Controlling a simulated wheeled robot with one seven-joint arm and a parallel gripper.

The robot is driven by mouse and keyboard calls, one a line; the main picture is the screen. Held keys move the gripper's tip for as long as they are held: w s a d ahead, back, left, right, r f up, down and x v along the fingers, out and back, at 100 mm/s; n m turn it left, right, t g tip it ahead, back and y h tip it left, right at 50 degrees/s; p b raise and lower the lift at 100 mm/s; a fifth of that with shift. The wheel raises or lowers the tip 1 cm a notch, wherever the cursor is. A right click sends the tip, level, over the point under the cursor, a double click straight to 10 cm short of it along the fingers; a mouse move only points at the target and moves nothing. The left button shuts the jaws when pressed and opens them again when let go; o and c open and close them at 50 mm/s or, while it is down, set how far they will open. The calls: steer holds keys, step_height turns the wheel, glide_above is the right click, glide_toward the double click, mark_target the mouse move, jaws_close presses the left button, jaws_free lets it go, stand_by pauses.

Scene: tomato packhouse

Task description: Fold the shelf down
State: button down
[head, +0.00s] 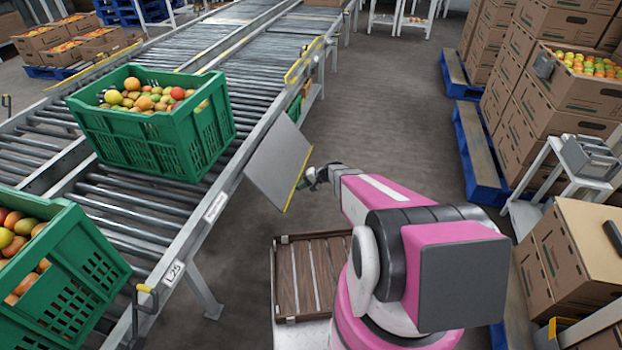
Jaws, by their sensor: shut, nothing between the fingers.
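The shelf is a flat grey panel (275,160) with a yellow strip along its outer edge. It is at the right side of the roller conveyor (190,222), next to the side rail, and stands out at a slant over the aisle. My gripper (312,178) is shut and empty at the yellow outer edge of the shelf. It looks close to that edge or touching it; I cannot tell which. The fingertips are small and partly hidden by the arm's wrist. The hinge and any bracket under the shelf are hidden.
Green crates of tomatoes (190,150) stand on the conveyor. A wooden slatted crate (283,290) lies below the shelf, beside my arm. Stacked cartons (570,95) on blue pallets (480,155) and a white stand (530,185) line the right. The grey aisle floor (385,110) beyond is clear.

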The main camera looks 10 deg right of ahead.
steer(key=w+a+f+y, duration=0.3)
steer(key=a, duration=0.4)
steer(key=w+a+f+t+y, duration=0.1)
steer(key=w+a+f+y, duration=0.1)
steer(key=a, duration=0.6)
steer(key=shift+w+f+n+t+y, duration=0.35)
steer(key=shift+w+f, duration=0.35)
steer(key=shift+f, duration=0.25)
steer(key=shift+w+a, duration=0.2)
steer(key=shift+a, duration=0.05)
steer(key=f+v, duration=0.1)
steer(key=v, duration=1.4)
steer(key=shift+s+d+f, duration=0.15)
steer(key=shift+s+d, duration=0.1)
steer(key=shift+s, duration=0.15)
